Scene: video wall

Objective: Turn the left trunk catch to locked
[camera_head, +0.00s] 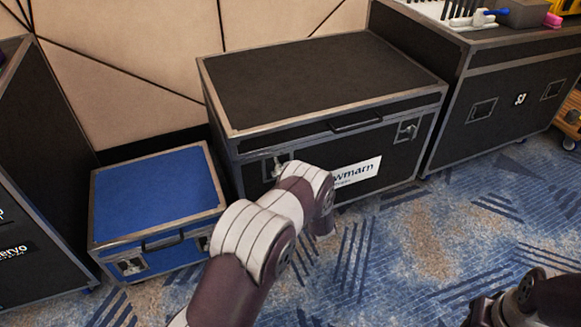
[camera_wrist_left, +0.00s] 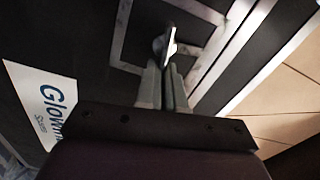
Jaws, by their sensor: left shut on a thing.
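The large black trunk (camera_head: 320,80) with metal edges stands in the middle of the head view, lid closed. Its left catch (camera_head: 278,166) is on the front face, partly covered by my left arm. In the left wrist view, the catch's light metal tab (camera_wrist_left: 169,42) stands out from a recessed plate with a pale frame. My left gripper (camera_wrist_left: 168,70) is shut on this tab at the fingertips. In the head view that gripper is hidden behind my arm. The right catch (camera_head: 407,131) is at the front's right end. My right gripper is out of view.
A small blue-topped case (camera_head: 155,197) stands left of the trunk. A black case (camera_head: 500,110) with tools on top stands to the right, and another dark case (camera_head: 40,190) at far left. The patterned carpet (camera_head: 420,240) in front is clear.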

